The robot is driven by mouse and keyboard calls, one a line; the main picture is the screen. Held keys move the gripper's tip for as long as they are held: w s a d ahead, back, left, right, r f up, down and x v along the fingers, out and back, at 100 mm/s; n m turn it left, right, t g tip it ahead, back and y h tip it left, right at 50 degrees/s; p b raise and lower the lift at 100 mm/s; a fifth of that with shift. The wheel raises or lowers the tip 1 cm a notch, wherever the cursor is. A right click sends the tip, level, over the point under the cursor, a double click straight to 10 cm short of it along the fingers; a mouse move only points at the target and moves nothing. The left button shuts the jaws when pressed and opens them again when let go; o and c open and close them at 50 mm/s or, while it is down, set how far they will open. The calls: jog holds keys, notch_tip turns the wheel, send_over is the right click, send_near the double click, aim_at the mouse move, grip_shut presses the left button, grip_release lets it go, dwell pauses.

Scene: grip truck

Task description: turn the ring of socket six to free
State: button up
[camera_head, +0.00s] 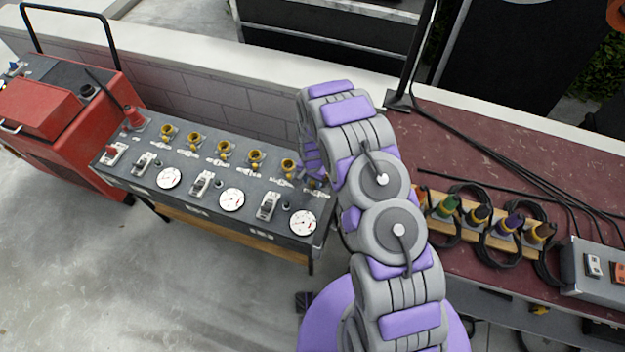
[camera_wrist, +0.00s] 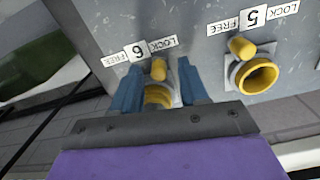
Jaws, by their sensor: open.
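Socket six (camera_wrist: 158,96) is a yellow ring with a yellow knob (camera_wrist: 158,69) on a grey panel. In the wrist view it sits below a white label (camera_wrist: 138,53) reading FREE, 6, LOCK. The knob stands near the LOCK side of the label. My gripper (camera_wrist: 160,80) is open, with one blue finger on each side of socket six and its knob. I cannot tell whether the fingers touch the ring. The lower part of the socket is hidden by the gripper's base. In the head view my arm hides socket six.
Socket five (camera_wrist: 257,75) is close to the right of my gripper in the wrist view. The console (camera_head: 215,186) carries a row of yellow sockets, switches and dials. A red machine (camera_head: 62,110) stands at left. A dark red bench (camera_head: 480,150) with coiled cables is at right.

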grip_shut()
dwell(0.3)
dwell(0.3)
jog(key=n+p, duration=0.1)
jog(key=d+n+p, duration=0.1)
jog(key=s+n+p, duration=0.1)
jog(key=n, duration=0.1)
jog(key=shift+s+d+r, duration=0.1)
jog(key=shift+d+r, duration=0.05)
jog(key=shift+d, duration=0.1)
jog(key=n, duration=0.1)
jog(key=d+n+p, duration=0.1)
jog(key=n, duration=0.1)
jog(key=shift+s+d, duration=0.1)
jog(key=shift+d, duration=0.05)
jog(key=shift+d+n, duration=0.3)
jog(key=shift+n, duration=0.45)
jog(key=shift+d+n, duration=0.3)
jog(key=shift+n, duration=0.45)
grip_release()
